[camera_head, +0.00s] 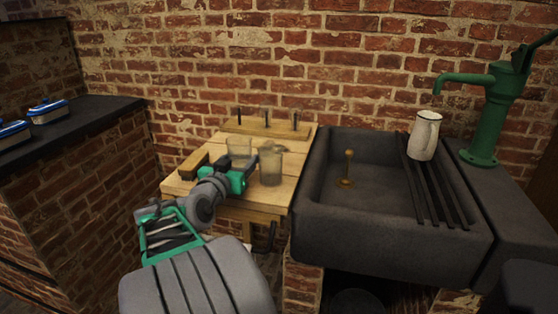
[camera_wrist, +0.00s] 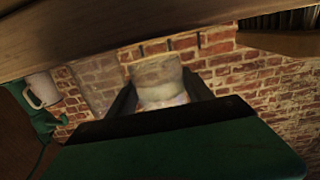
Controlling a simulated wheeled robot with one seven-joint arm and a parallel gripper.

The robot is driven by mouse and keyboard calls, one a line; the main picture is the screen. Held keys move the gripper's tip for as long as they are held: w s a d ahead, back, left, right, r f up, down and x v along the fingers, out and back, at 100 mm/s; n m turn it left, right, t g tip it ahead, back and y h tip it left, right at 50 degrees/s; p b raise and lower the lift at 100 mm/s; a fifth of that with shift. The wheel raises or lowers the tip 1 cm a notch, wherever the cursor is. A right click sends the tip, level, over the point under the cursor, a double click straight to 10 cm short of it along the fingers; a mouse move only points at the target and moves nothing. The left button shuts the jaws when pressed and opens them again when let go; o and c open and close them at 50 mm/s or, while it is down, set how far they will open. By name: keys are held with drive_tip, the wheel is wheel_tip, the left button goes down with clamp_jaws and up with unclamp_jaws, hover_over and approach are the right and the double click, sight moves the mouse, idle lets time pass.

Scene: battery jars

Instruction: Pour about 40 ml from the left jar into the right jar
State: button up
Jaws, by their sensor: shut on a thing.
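The left jar (camera_head: 239,148), a clear glass vessel, is on the left of the wooden stand and looks about upright. My gripper (camera_head: 241,169), with green parts, reaches it from the front and is shut on it. Its lower part is hidden by my gripper. In the wrist view the jar (camera_wrist: 157,74) shows between the two dark fingers (camera_wrist: 160,92). The right jar (camera_head: 271,168) stands on the wood just right of my gripper, upright. A small blurred dark shape shows at its mouth. The liquid levels cannot be read.
The wooden stand (camera_head: 215,207) has a rear rack (camera_head: 268,128) with several dark pegs. A dark stone sink (camera_head: 392,240) adjoins on the right, with a white jug (camera_head: 424,136) and green pump (camera_head: 490,115). A brick wall is behind. Blue-topped boxes (camera_head: 47,108) sit far left.

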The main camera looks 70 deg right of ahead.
drive_tip(key=shift+w+a+r+t+p, duration=0.3)
drive_tip(key=shift+w+a+r+p, duration=0.2)
drive_tip(key=shift+w, duration=0.25)
drive_tip(key=s+d+r+m+t+y+p, duration=0.1)
drive_tip(key=s+r+m+p, duration=0.2)
drive_tip(key=r+m+p, duration=0.6)
drive_tip(key=p, duration=0.5)
drive_tip(key=shift+s+d+m+y, duration=0.15)
drive_tip(key=shift+s+m+y, duration=0.15)
drive_tip(key=shift+y, duration=0.1)
drive_tip(key=shift+f+m+t+p, duration=0.2)
drive_tip(key=shift+m+t+p, duration=0.1)
drive_tip(key=shift+m+p, duration=0.2)
drive_tip(key=shift+r+m+p, duration=0.3)
drive_tip(key=shift+m+p, duration=0.2)
drive_tip(key=shift+p, duration=0.25)
drive_tip(key=shift+w, duration=0.2)
drive_tip(key=shift+w+a, duration=0.25)
drive_tip(key=shift+w, duration=0.05)
drive_tip(key=shift+w+a+r+t+p, duration=0.15)
drive_tip(key=shift+w+a+t+p, duration=0.2)
drive_tip(key=shift+w, duration=0.25)
